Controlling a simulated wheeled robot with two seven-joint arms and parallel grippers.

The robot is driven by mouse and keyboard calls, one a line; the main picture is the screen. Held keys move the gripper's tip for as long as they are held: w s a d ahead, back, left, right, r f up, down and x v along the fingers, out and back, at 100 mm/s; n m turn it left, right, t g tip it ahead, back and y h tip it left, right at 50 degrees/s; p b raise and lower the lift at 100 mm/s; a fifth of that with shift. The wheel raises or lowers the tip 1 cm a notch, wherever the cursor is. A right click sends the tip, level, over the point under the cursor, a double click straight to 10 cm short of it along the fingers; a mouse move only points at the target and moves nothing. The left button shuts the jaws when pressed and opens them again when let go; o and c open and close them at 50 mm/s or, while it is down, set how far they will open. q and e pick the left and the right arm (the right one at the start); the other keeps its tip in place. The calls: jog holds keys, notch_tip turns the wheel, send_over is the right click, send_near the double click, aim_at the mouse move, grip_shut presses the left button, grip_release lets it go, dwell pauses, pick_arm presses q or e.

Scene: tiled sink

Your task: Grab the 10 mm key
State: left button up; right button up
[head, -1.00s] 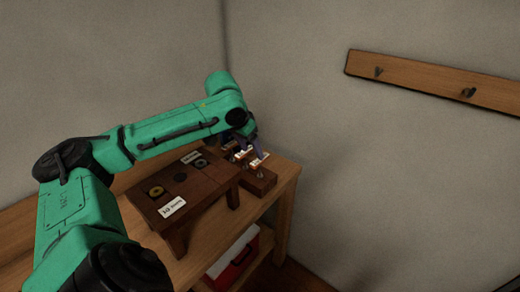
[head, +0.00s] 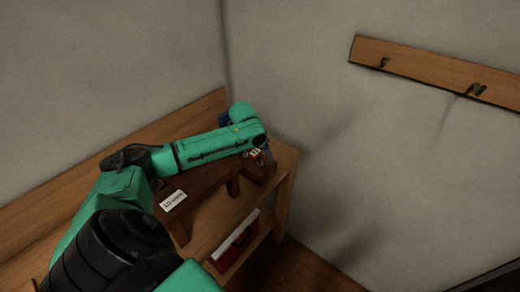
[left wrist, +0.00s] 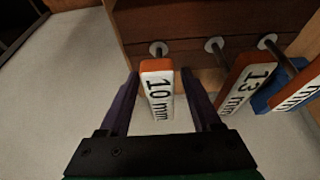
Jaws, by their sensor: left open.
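The 10 mm key (left wrist: 158,92) has an orange tag with a white face reading "10 mm". Its far end meets a round metal fitting on a wooden block. My left gripper (left wrist: 160,75) is open, with one purple finger on each side of the tag. Small gaps show between the fingers and the tag, so it is not gripped. In the head view my left arm hides most of the gripper and the keys; a white tag (head: 255,153) shows beside the wrist, its text unreadable. My right gripper is not in view.
A 13 mm key (left wrist: 243,84) hangs just right of the 10 mm key, with blue and orange-white tags beyond. A dark wooden stand with a white label (head: 173,200) is on the wooden bench (head: 282,168). A red and white box (head: 235,245) is below. A hook rail (head: 430,68) is on the wall.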

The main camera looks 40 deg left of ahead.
pick_arm(q)
grip_shut()
